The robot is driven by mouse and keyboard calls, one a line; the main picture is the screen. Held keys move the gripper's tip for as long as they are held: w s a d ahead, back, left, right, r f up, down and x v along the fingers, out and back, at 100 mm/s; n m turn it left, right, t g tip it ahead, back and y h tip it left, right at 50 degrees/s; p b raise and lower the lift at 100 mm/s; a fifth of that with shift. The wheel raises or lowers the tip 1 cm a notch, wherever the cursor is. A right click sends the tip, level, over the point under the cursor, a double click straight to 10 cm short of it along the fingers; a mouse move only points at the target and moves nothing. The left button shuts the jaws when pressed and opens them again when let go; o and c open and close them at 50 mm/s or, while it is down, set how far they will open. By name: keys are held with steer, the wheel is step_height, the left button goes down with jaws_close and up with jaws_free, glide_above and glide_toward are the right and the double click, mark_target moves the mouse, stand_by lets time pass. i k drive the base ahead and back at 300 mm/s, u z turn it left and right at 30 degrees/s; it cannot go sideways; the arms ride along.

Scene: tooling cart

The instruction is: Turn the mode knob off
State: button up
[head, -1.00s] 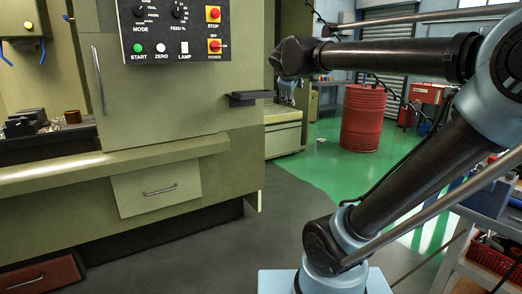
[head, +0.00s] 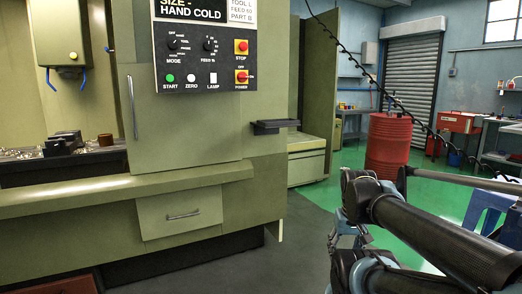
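The mode knob (head: 172,45) is a small black dial on the upper left of the black control panel (head: 220,70) of the green machine. Its label MODE is below it, and small position marks surround it. Its pointer is too small to read. My gripper (head: 338,255) is only partly visible at the lower right, below and well apart from the panel. My arm links hide part of it, and its fingers cannot be made out.
The feed knob (head: 208,45), red stop button (head: 241,47), power switch (head: 242,77) and green start button (head: 170,78) share the panel. A dark shelf (head: 274,126) juts from the machine's right side. A red drum (head: 387,145) stands behind on green floor.

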mark_target(172, 44)
steer(key=u, duration=1.35)
